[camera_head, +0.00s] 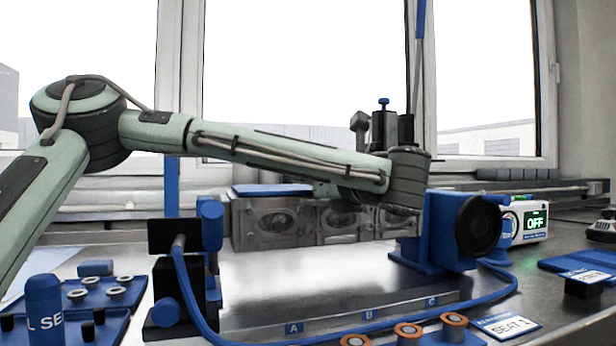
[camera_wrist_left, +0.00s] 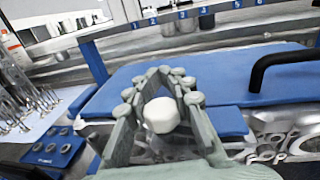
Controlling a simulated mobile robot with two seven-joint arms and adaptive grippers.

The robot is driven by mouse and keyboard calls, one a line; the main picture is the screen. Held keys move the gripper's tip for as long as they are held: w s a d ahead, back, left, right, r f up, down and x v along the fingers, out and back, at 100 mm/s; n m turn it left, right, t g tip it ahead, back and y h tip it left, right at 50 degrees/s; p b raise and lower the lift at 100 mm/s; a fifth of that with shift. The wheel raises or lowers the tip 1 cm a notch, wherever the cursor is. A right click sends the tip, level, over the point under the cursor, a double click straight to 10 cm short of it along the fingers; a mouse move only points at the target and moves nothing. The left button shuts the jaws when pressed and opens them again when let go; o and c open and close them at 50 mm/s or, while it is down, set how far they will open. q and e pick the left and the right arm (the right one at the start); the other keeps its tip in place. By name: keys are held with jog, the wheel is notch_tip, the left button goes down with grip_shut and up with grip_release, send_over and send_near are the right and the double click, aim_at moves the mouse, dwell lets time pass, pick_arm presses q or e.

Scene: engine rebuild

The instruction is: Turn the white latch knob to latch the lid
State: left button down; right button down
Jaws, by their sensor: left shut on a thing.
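The white latch knob (camera_wrist_left: 162,116) shows in the left wrist view, between the two fingers of my left gripper (camera_wrist_left: 165,76). The gripper is shut on it. The blue lid (camera_wrist_left: 235,82) lies behind and around the fingers; whether it is latched cannot be told. In the head view my left arm reaches across from the left, and its wrist covers part of the grey engine block (camera_head: 275,224). A blue plate (camera_head: 272,189) lies on top of that block. The knob and my left fingers are hidden there. My right gripper is in neither view.
A blue fixture (camera_head: 437,232) with a black round face stands right of the block. A blue hose (camera_head: 350,326) curves across the front of the bench. Blue trays with rings (camera_head: 88,291) sit at the left. A black handle (camera_wrist_left: 278,65) rises at right in the wrist view.

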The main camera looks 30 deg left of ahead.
pick_arm(q)
jog(key=shift+r, duration=0.1)
jog(key=c, duration=1.3)
grip_release()
notch_tip(320, 180, up, 10)
jog(key=shift+o, duration=0.2)
